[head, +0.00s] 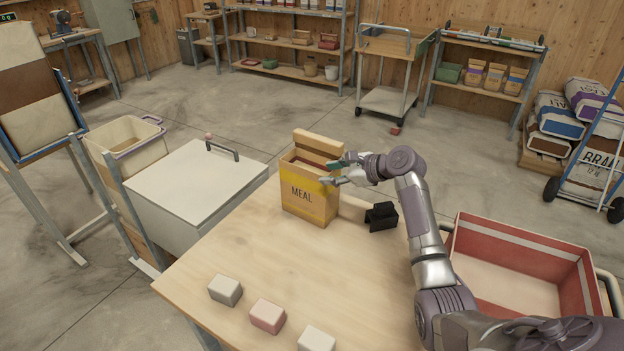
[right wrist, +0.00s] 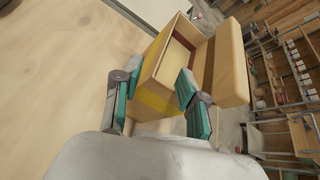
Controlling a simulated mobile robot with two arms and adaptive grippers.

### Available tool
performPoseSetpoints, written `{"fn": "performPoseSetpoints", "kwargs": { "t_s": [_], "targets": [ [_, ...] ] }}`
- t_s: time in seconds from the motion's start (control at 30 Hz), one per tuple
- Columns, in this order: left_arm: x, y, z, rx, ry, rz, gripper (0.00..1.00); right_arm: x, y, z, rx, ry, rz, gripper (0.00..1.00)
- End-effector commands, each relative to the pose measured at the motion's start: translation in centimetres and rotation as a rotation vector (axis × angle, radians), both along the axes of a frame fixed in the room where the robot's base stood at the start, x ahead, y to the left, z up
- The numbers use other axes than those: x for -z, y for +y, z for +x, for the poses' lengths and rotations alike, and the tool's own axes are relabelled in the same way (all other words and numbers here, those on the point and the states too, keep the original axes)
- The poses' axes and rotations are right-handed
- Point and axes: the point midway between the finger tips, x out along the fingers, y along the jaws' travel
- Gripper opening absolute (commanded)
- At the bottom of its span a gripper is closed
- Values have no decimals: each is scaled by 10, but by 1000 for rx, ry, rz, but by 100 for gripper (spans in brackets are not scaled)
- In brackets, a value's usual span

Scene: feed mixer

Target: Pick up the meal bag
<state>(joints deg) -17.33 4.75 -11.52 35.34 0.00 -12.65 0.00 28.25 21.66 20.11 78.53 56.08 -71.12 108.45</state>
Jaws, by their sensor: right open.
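The meal bag (head: 309,198) is a tan bag with a yellow band and the word MEAL. It stands upright on the wooden table (head: 280,255), near its far edge, with its top open and a flap raised behind. My right gripper (head: 326,173) is open at the bag's upper right side. In the right wrist view the bag (right wrist: 160,65) lies ahead of the open right gripper (right wrist: 156,82), with one finger on each side of its near part. I cannot tell whether the fingers touch it. My left gripper is not in view.
A black holder (head: 381,216) stands right of the bag. Three small blocks, grey (head: 225,290), pink (head: 267,316) and white (head: 317,341), sit along the near edge. A white lidded bin (head: 197,180) adjoins at left, a red cart (head: 520,270) at right. The table's middle is clear.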

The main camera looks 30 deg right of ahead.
Motion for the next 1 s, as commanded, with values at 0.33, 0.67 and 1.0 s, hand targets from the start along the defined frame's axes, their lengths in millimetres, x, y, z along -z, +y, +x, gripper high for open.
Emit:
{"fn": "performPoseSetpoints", "kwargs": {
  "t_s": [0.33, 0.67, 1.0],
  "targets": [
    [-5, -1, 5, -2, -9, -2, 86, 16, 16, 29, -1, 1, 0, 42],
    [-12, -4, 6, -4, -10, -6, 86, 34, 37, 64, 0, 1, 1, 42],
    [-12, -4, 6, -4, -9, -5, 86, 36, 38, 66, -1, 1, -1, 34]
  ]
}}
